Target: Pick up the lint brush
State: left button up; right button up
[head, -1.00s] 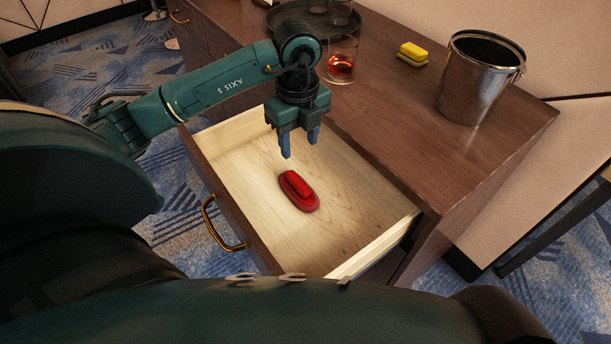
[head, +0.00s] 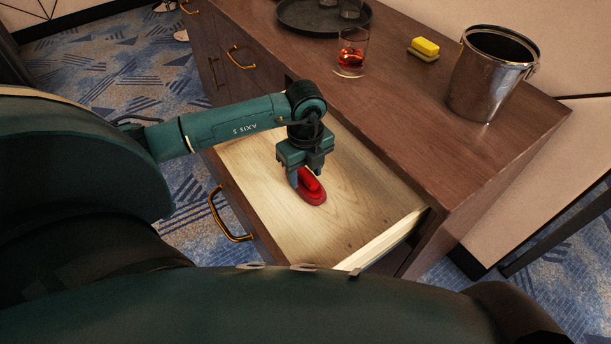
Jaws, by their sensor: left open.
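The red lint brush (head: 312,191) lies on the pale wooden bottom of the open drawer (head: 362,212). My left gripper (head: 305,180) points down over the brush, with its fingers open and very close to its upper part. One finger shows at the brush's left side, the other at its far right side. The gripper hides the far end of the brush, and I cannot tell whether the fingers touch it. My right gripper is not in view.
On the brown cabinet top stand a metal bucket (head: 488,82), a yellow sponge (head: 424,47), a glass with red drink (head: 352,52) and a dark round tray (head: 300,22) with glasses. The drawer walls surround the brush.

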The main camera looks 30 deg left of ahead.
pick_arm(q)
jog(key=shift+c, duration=0.5)
jog(key=c, duration=0.8)
notch_tip(320, 180, up, 10)
jog(key=shift+p, duration=0.3)
jog(key=o, duration=0.4)
grip_shut()
